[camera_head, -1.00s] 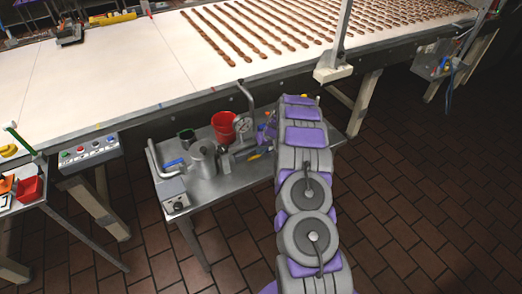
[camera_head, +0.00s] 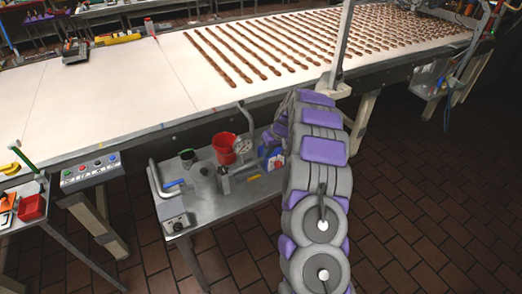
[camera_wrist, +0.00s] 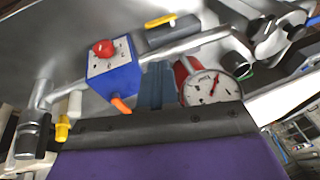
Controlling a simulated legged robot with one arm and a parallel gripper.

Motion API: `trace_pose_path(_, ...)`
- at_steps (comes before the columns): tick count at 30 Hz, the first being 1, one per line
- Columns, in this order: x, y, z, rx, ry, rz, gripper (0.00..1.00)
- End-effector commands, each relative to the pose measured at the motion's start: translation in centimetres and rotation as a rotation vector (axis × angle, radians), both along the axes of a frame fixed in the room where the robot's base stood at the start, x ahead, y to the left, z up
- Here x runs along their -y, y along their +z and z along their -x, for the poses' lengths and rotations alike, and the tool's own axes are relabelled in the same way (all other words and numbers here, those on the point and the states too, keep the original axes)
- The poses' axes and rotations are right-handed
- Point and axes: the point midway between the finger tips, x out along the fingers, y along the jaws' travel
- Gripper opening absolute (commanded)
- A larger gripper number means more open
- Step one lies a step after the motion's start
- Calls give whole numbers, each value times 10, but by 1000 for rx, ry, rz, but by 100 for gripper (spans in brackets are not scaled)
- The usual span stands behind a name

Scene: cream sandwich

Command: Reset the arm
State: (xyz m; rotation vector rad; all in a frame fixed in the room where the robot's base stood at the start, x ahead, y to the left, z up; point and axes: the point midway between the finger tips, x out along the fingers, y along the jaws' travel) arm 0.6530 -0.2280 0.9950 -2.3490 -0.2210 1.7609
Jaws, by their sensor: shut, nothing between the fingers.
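My arm, grey with purple pads, reaches up the right of the middle in the head view, over the right part of a small metal table (camera_head: 215,205). My gripper (camera_wrist: 158,88) shows in the wrist view as narrow blue-grey fingers, shut together and empty. In that view they point at the table's fittings, between a blue box with a red button (camera_wrist: 112,68) and a round pressure gauge (camera_wrist: 212,88). Whether they touch anything is unclear. In the head view the fingers are hidden or too small to make out.
A red bucket (camera_head: 225,149) and a metal jug (camera_head: 203,180) stand on the small table. Behind runs a white conveyor (camera_head: 120,90) with rows of brown pieces. A control panel (camera_head: 90,172) is at left. Tiled floor (camera_head: 420,230) is open at right.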

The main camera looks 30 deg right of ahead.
Motion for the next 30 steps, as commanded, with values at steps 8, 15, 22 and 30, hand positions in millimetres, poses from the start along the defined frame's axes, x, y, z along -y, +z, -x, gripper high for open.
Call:
trace_pose_path(8, -1, 6, 3, -2, 3, -5, 0)
trace_pose_path(15, -57, 52, 26, -39, 43, -26, 0)
trace_pose_path(22, -124, 106, 75, -104, 92, -30, 0)
trace_pose_path(30, -180, 152, 151, -184, 132, -8, 0)
